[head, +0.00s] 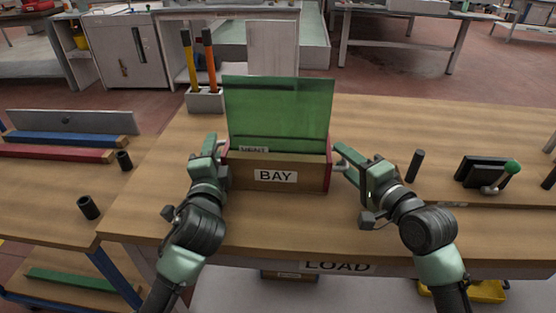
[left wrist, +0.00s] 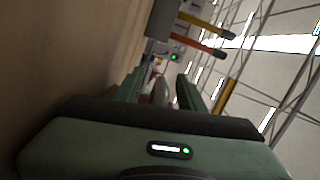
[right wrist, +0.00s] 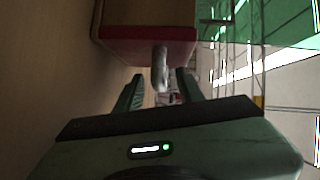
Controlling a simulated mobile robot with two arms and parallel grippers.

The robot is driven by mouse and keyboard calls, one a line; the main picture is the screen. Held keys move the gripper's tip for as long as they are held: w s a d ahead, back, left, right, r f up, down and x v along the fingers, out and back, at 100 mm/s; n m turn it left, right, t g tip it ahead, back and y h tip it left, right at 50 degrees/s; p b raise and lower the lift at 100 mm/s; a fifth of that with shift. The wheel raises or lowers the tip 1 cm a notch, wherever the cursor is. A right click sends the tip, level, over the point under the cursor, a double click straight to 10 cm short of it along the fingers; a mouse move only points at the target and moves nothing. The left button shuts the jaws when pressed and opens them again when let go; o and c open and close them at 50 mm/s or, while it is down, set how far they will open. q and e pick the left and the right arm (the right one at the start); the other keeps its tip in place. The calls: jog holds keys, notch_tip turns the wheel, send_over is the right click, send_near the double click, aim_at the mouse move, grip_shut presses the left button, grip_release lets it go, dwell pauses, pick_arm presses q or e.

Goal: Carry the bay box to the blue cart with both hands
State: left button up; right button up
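The bay box (head: 290,181) is a wooden box with a BAY label and red ends, standing on the wooden LOAD bench. A green glass pane (head: 280,105) stands upright in it. My left gripper (head: 222,150) is at the box's left end, fingers apart; its wrist view shows a greyish, blurred part between them. My right gripper (head: 340,158) is at the right end. In the right wrist view, its open fingers flank a metal handle (right wrist: 160,65) on the red end (right wrist: 150,40), with gaps visible. A blue-framed, wooden-topped unit (head: 50,190), possibly the blue cart, is at left.
A holder (head: 204,101) with two orange-and-yellow-handled tools stands behind the box. Dark pegs (head: 415,165) and a black device with a green-knobbed lever (head: 484,171) are at right. Blue and red bars (head: 60,153) and black cups (head: 88,207) occupy the left unit.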

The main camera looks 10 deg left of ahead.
pick_arm(q)
jog(key=shift+c, duration=0.3)
pick_arm(e)
jog(key=shift+c, duration=0.4)
pick_arm(q)
grip_shut()
pick_arm(e)
grip_shut()
jog(key=shift+f, duration=0.1)
pick_arm(q)
jog(key=shift+r, duration=0.3)
pick_arm(e)
jog(key=shift+r, duration=0.25)
